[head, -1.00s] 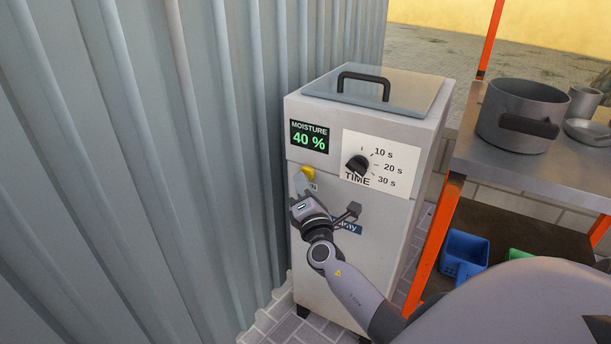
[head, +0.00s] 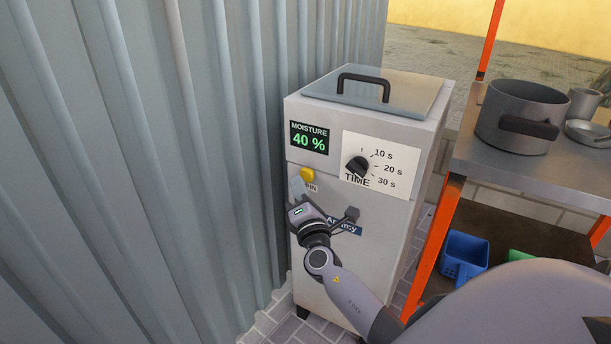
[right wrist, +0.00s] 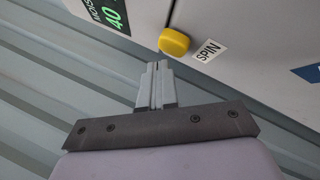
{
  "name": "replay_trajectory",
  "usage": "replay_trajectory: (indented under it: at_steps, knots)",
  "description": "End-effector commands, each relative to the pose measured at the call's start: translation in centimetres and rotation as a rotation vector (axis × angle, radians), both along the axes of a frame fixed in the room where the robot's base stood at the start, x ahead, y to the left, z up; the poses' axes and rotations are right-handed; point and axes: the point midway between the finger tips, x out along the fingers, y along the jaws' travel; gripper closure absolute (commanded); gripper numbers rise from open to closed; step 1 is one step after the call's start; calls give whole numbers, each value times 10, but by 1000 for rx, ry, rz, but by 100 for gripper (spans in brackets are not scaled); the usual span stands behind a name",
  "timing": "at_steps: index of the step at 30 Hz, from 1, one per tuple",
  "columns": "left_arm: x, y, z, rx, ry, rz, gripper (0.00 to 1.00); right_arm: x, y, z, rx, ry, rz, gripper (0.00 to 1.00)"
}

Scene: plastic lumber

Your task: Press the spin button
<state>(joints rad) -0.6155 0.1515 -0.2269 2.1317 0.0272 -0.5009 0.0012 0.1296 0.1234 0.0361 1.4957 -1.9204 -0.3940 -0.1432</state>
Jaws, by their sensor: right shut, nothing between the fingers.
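The yellow spin button (head: 307,174) sits on the front of a white machine (head: 345,262), below the moisture display (head: 309,137) reading 40 %. In the right wrist view the yellow button (right wrist: 174,42) stands beside a "SPIN" label (right wrist: 208,50). My right gripper (head: 296,185) is shut and empty, just left of and slightly below the button in the head view. In the right wrist view its closed fingertips (right wrist: 157,66) point toward the button with a small gap visible. My left gripper is not in view.
A time dial (head: 357,167) is right of the button. A corrugated metal wall (head: 130,170) stands close on the left. A metal table (head: 560,177) with a pot (head: 515,115) is on the right. A lid with a black handle (head: 364,78) tops the machine.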

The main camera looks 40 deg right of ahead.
Motion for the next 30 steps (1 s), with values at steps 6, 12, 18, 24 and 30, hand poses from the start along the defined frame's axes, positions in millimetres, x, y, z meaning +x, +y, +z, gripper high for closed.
replay_trajectory:
  at_steps: [6, 12, 18, 24, 30]
  knots:
    - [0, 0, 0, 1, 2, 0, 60, 0, 1, 0, 1, 0, 0, 100]
    - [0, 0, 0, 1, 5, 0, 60, -2, 5, -1, 2, 1, 2, 100]
    - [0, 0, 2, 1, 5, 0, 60, -8, 21, 0, 3, 1, 2, 100]
    - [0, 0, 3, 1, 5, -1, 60, -16, 40, -1, 3, 1, 2, 100]
    - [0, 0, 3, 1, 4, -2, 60, -20, 48, -1, 2, 2, 0, 100]
